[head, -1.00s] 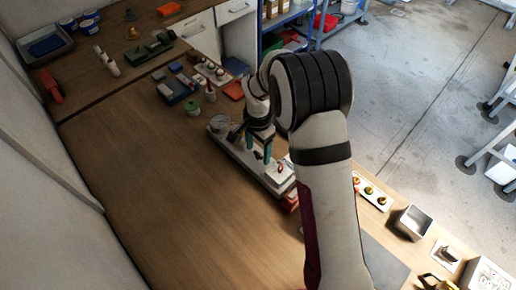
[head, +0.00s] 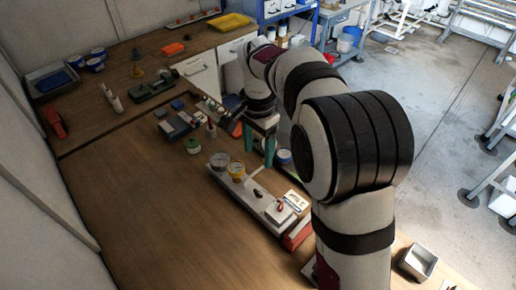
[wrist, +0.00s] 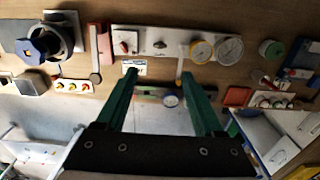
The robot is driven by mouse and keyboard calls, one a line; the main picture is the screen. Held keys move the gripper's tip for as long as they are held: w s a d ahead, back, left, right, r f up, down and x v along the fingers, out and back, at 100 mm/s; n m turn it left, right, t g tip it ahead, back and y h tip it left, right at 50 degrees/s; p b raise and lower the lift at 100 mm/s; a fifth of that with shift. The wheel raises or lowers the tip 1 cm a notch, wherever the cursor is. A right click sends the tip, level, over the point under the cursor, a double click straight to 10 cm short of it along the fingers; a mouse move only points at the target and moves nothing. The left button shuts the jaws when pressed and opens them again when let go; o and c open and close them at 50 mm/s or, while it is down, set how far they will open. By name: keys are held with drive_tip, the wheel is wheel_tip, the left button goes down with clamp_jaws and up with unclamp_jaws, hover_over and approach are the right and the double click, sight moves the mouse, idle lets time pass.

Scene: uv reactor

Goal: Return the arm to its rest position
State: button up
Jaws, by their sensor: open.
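My gripper (head: 258,156) has two teal fingers spread apart with nothing between them. In the head view it hangs above the back right of the white gauge panel (head: 241,190). In the wrist view the open fingers (wrist: 158,80) point at the table edge area, with the panel (wrist: 150,42) beyond them. The panel carries two round gauges, a yellow one (head: 236,169) and a grey one (head: 220,160), and a red switch (head: 281,207). My arm reaches across the right of the head view and hides part of the table behind it.
Small blue boxes (head: 181,124) and a green-lidded jar (head: 193,146) stand behind the panel. A grey metal bin (head: 417,262) is at the front right. The table's left side is bare wood. A blue shelf unit (head: 275,15) stands behind my arm.

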idle(0.3)
drive_tip(key=s+d+r+n, duration=0.1)
drive_tip(key=s+d+r, duration=0.3)
drive_tip(key=s, duration=0.4)
drive_tip(key=s+d+f+n+y, duration=0.1)
drive_tip(key=s, duration=0.9)
drive_tip(key=s+d+f+n, duration=0.1)
drive_tip(key=s+d+f, duration=0.1)
drive_tip(key=s, duration=0.9)
drive_tip(key=shift+s+f+n+y, duration=0.2)
drive_tip(key=shift+s+n+y, duration=0.1)
drive_tip(key=shift+y, duration=0.1)
